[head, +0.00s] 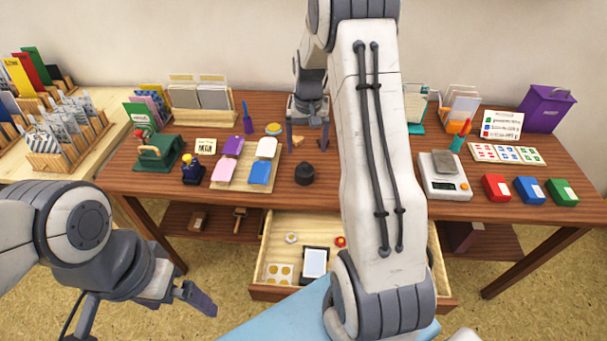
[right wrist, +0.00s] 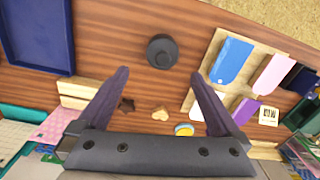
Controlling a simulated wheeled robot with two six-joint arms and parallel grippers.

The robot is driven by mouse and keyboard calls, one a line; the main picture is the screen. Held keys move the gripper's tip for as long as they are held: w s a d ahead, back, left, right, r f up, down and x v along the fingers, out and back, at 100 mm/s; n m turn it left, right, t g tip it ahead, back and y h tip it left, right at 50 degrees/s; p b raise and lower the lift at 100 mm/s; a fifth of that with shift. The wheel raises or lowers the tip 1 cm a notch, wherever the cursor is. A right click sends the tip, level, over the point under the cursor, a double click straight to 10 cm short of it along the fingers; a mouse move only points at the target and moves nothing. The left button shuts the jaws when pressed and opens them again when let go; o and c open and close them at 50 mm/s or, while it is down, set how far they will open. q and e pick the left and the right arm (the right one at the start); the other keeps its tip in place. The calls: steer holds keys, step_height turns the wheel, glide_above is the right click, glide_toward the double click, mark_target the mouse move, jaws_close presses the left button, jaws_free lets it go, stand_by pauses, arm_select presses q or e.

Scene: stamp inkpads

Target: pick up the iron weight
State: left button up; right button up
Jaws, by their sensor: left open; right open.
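The iron weight is a dark, round, knobbed piece (head: 305,174) standing on the wooden table, near its front edge above the open drawer. It also shows in the right wrist view (right wrist: 162,52), just beyond the fingertips and roughly centred between them. My right gripper (head: 307,147) is open and empty, behind the weight in the head view, pointing down with its fingers apart. In the right wrist view the open right gripper (right wrist: 160,76) does not touch the weight. My left gripper (head: 150,308) is low at the front left, away from the table, open and empty.
A board with coloured tags (head: 226,187) stands left of the weight. A scale (head: 442,190) stands right of my right arm. The open drawer (head: 270,262) juts out in front.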

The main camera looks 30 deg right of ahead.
mark_target(305, 163)
step_height(305, 163, down, 5)
steer(key=shift+r, duration=0.1)
steer(key=shift+a+f+p, duration=0.2)
steer(key=shift+f, duration=1.15)
steer(key=shift+a+f+p, duration=0.15)
steer(key=shift+f+p, duration=0.05)
steer(key=shift+f, duration=1.15)
jaws_close()
steer(key=shift+w+r, duration=0.1)
